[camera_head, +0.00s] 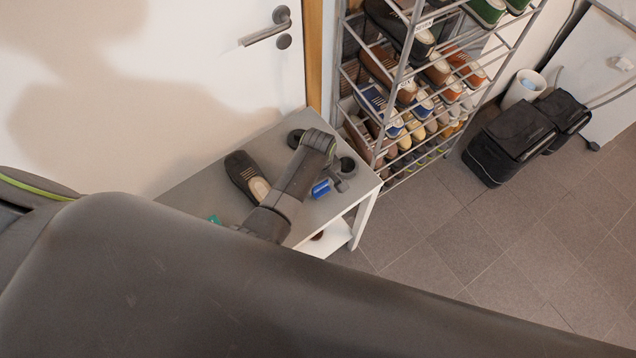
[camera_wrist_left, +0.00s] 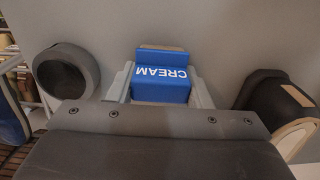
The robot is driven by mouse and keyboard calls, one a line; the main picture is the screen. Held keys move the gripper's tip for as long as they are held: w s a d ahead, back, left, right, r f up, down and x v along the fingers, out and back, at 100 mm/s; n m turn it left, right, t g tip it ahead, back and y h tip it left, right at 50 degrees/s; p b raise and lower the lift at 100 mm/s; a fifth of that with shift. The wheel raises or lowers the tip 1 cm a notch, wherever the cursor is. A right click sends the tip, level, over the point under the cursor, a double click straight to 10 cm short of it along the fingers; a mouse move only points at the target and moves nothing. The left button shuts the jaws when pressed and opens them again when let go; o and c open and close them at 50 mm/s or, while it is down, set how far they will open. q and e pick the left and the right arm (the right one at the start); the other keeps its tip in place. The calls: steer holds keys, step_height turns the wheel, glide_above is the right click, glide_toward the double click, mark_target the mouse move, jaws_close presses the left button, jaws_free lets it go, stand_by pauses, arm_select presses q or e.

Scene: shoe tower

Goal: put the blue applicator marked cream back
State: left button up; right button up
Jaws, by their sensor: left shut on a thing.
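The blue applicator marked CREAM (camera_wrist_left: 162,84) is between the fingers of my left gripper (camera_wrist_left: 160,92), which is shut on it. Its white lettering appears upside down in the left wrist view. In the head view the blue applicator (camera_head: 320,189) shows beside my left gripper (camera_head: 331,186), over the right part of the grey bench top (camera_head: 205,185). I cannot tell whether it touches the top. A round black holder (camera_wrist_left: 66,72) with an open mouth is left of the gripper in the wrist view. My right gripper is not in view.
A dark shoe (camera_head: 243,175) lies on the bench; it also shows right in the wrist view (camera_wrist_left: 268,98). Another round black holder (camera_head: 296,138) is near the back edge. A teal object (camera_head: 214,219) is partly hidden. A filled shoe rack (camera_head: 397,92) stands behind.

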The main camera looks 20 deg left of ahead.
arm_select(q)
steer(key=shift+f, duration=0.2)
steer(key=o, duration=0.9)
step_height(320, 180, up, 12)
steer(key=shift+r, duration=0.2)
stand_by(0.3)
